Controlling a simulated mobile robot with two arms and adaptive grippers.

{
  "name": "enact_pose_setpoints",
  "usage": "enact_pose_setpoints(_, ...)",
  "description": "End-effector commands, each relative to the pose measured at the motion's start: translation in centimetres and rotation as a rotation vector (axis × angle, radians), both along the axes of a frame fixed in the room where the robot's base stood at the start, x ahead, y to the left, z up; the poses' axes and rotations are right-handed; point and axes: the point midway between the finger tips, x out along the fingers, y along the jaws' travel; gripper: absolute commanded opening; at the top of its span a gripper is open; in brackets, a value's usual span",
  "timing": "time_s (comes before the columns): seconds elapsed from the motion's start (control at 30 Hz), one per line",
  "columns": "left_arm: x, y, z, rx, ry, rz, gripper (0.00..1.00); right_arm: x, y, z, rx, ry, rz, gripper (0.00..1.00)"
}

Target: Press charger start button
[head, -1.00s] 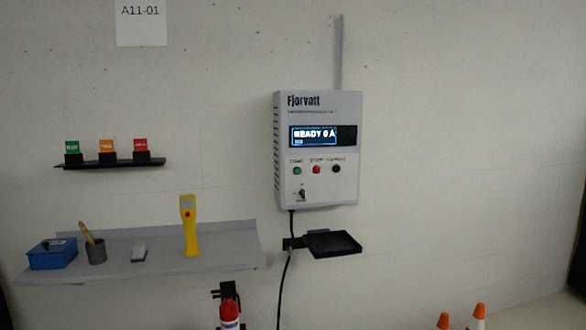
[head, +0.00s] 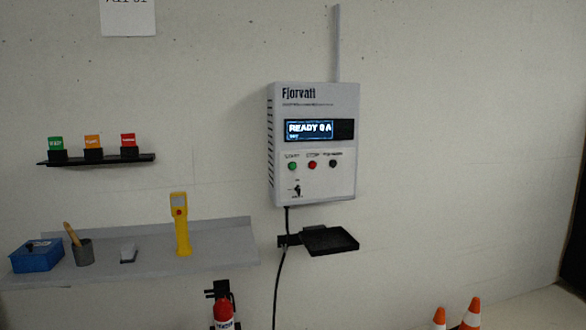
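The charger (head: 314,190) is a light grey box marked Fjorvatt, mounted on the wall at the middle of the head view. Its lit display (head: 310,130) reads "READY 0 A". Below the display sits a row of three buttons. The green start button (head: 292,166) is at the left, a red button (head: 312,165) is in the middle and a black one (head: 333,163) is at the right. A small toggle switch (head: 297,190) sits below the green button. Neither of my grippers shows in the head view.
A black tray (head: 330,240) juts from the wall below the charger, beside a hanging black cable (head: 278,285). A grey shelf (head: 215,255) at left holds a yellow handheld device (head: 181,228) and a blue box (head: 38,257). A fire extinguisher (head: 222,312) and orange cones (head: 471,313) stand below.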

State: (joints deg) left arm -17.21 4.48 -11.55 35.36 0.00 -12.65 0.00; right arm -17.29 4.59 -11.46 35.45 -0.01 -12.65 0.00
Motion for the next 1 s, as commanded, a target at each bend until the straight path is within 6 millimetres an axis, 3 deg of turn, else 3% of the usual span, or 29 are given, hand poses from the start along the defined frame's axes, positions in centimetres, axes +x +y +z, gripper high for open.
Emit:
enact_pose_setpoints(0.03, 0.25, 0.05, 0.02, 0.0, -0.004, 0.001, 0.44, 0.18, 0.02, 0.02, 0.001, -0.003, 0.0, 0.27)
enact_pose_setpoints(0.23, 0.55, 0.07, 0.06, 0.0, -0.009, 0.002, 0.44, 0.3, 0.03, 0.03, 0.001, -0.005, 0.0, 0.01)
enact_pose_setpoints(1.0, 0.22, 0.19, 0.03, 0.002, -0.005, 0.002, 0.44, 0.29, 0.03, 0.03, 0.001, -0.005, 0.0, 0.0)
